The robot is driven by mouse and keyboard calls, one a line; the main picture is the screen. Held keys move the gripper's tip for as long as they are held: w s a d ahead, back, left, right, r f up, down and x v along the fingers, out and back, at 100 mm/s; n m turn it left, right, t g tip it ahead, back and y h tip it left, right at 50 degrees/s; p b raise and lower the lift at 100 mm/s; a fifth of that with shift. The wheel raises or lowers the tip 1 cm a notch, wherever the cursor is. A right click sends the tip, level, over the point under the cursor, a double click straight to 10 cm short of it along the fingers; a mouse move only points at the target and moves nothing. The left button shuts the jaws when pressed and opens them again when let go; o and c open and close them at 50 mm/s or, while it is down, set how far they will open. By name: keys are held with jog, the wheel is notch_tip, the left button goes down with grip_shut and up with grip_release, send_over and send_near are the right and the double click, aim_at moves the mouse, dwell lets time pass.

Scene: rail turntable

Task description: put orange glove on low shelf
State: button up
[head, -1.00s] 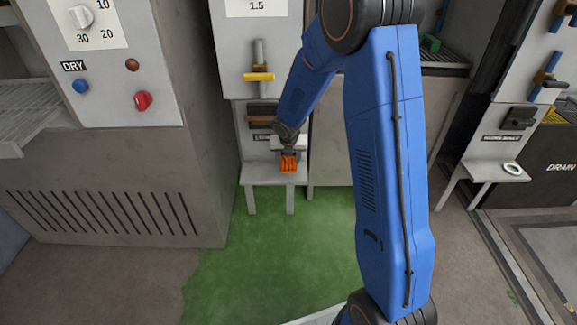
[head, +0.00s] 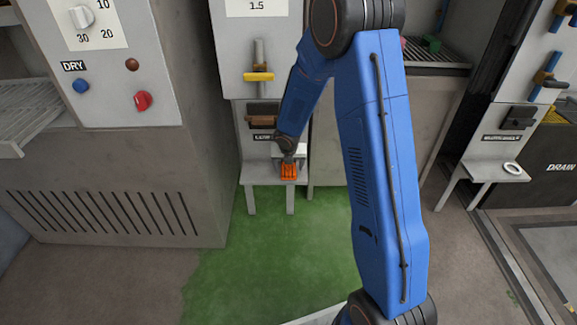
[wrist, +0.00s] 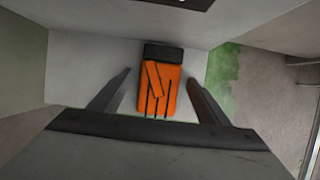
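The orange glove (head: 289,171) with a dark cuff lies on a small grey bench (head: 262,180) against the machine front. In the wrist view the glove (wrist: 160,85) lies flat, cuff away from me, fingers toward me. My gripper (wrist: 158,77) is open, with one finger to each side of the glove and a gap on both sides. In the head view my gripper (head: 288,157) is just above and behind the glove; its fingers are too small to make out there. I cannot tell which surface is the low shelf.
A machine with a dial and buttons (head: 110,60) stands at left beside a wire rack (head: 35,110). A yellow-handled lever (head: 258,76) is above the bench. A second small bench (head: 480,172) at right holds a white ring (head: 512,168). Green floor (head: 280,250) lies clear in front.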

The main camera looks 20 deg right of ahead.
jog(key=shift+r, duration=0.1)
jog(key=s+r+m, duration=0.4)
jog(key=s+r, duration=0.2)
jog(key=r, duration=0.4)
jog(key=s+r+m, duration=0.4)
jog(key=s+r, duration=0.2)
jog(key=r, duration=0.4)
jog(key=s+r+m, duration=0.3)
jog(key=s+m, duration=0.5)
jog(key=s, duration=0.2)
jog(key=s+r+m+y, duration=0.1)
jog(key=s+r+m, duration=0.2)
jog(key=s+m, duration=0.5)
jog(key=s+r+m, duration=0.4)
jog(key=s+m, duration=0.4)
jog(key=s, duration=0.5)
jog(key=shift+s+d+t, duration=0.3)
jog(key=shift+s+d, duration=0.05)
jog(key=shift+s, duration=0.05)
jog(key=shift+c, duration=0.4)
